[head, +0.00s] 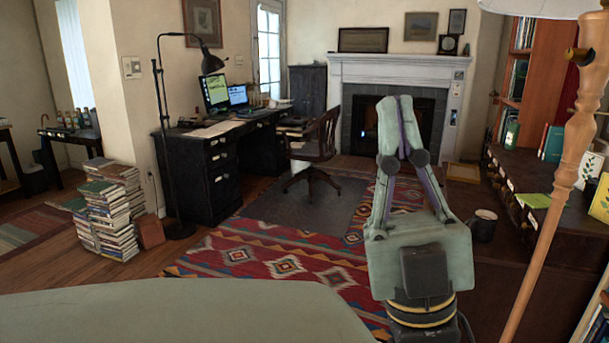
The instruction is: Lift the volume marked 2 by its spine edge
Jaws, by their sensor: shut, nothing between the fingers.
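My gripper (397,100) points up in the right half of the head view, pale green with its two fingertips together. It is shut and holds nothing. It appears in front of the fireplace, and no book touches it. No volume with a readable 2 shows. Other books, including a teal one (553,143) and a yellow one with a leaf pattern (600,195), are at the right. They are too small or turned away to read a number.
A dark desk (212,160) with monitors stands at the back left, with a wooden chair (318,150) beside it. A floor lamp (161,140) stands by the desk. The patterned rug (285,265) is largely clear.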

